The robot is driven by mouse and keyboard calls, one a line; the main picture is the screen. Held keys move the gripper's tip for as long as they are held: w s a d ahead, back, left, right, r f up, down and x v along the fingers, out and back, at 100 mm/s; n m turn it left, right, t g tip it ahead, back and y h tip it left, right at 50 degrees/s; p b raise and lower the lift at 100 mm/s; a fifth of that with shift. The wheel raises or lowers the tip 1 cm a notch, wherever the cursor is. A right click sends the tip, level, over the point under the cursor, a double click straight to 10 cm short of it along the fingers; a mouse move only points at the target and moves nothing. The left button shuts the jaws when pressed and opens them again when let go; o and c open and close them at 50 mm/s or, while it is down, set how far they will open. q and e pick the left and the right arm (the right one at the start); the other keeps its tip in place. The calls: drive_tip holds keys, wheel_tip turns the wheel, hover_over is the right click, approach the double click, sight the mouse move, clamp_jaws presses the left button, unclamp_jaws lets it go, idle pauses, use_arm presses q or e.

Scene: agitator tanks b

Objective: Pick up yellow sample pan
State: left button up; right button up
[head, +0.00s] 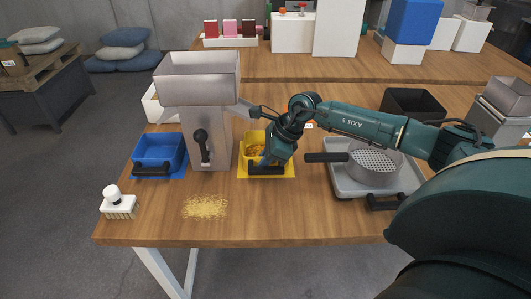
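The yellow sample pan (246,138) sits on a yellow mat (245,173) near the middle of the wooden table. It holds some orange-brown contents, and its black handle (267,169) faces the front edge. My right gripper (268,160) reaches down from the right over the front of the pan, close to the handle. It hides the pan's right side. The fingers are small and dark here, so I cannot tell whether they touch or close on the handle. My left gripper is not in view.
A blue pan (159,150) and a grey hopper machine (199,80) stand left of the yellow pan. A grey tray (346,184) with a round sieve (374,165) is at right. Spilled grain (206,206) and a white-knobbed brush (118,204) lie in front.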

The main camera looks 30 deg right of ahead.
clamp_jaws()
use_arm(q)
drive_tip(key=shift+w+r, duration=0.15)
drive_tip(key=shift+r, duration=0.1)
use_arm(e)
drive_tip(key=shift+r, duration=0.2)
